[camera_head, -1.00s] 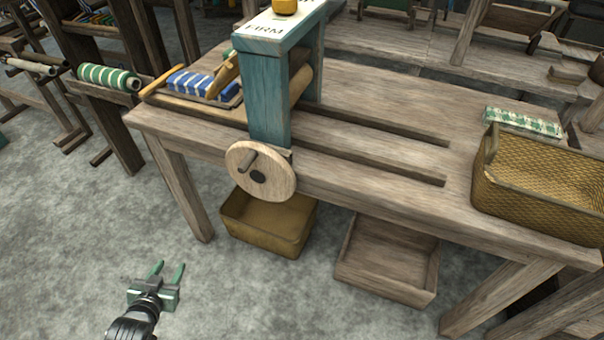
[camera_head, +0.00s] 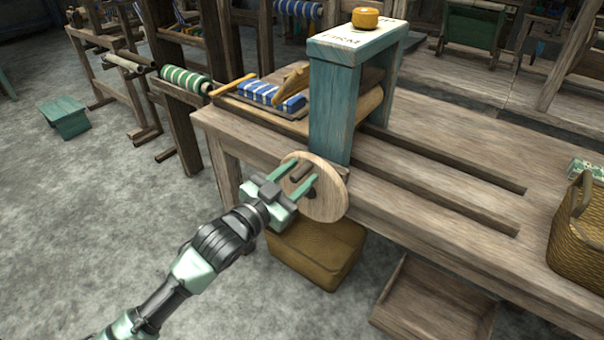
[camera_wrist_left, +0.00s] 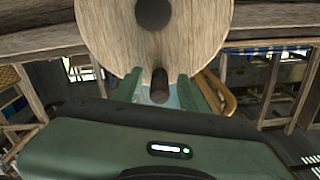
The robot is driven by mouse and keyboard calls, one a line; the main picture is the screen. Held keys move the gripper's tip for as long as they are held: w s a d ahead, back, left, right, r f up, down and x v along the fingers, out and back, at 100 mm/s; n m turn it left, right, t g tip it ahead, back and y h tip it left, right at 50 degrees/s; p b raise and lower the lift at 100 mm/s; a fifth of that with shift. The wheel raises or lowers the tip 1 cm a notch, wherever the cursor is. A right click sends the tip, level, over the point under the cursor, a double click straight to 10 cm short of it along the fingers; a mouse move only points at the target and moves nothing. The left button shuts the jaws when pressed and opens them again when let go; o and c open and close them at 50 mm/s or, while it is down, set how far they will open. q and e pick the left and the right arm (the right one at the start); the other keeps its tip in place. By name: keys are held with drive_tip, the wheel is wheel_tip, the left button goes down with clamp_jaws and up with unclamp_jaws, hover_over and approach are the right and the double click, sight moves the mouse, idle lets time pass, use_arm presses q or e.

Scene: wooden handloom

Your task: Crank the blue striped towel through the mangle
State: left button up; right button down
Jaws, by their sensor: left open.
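The blue and white striped towel (camera_head: 271,94) lies on the bench to the left of the mangle. The mangle (camera_head: 334,110) is a blue-green wooden frame with rollers. Its round wooden crank wheel (camera_head: 326,191) faces me, with a short dark peg handle (camera_head: 301,171). My left gripper (camera_head: 296,178) is open at the wheel, its fingers either side of the peg. In the left wrist view the peg (camera_wrist_left: 159,86) stands between the two green fingertips, with gaps showing beside it. The wheel (camera_wrist_left: 193,35) fills the top there. My right gripper is not in view.
A woven basket (camera_head: 583,240) stands on the right of the bench (camera_head: 440,190). A yellow-brown bin (camera_head: 316,252) and a wooden tray (camera_head: 431,305) lie beneath. A green striped roll (camera_head: 185,79) is at the left. The grey floor at left is mostly clear.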

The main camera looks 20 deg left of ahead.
use_arm(q)
drive_tip(key=shift+w+d, duration=0.2)
drive_tip(key=shift+w, duration=0.2)
clamp_jaws()
idle(1.2)
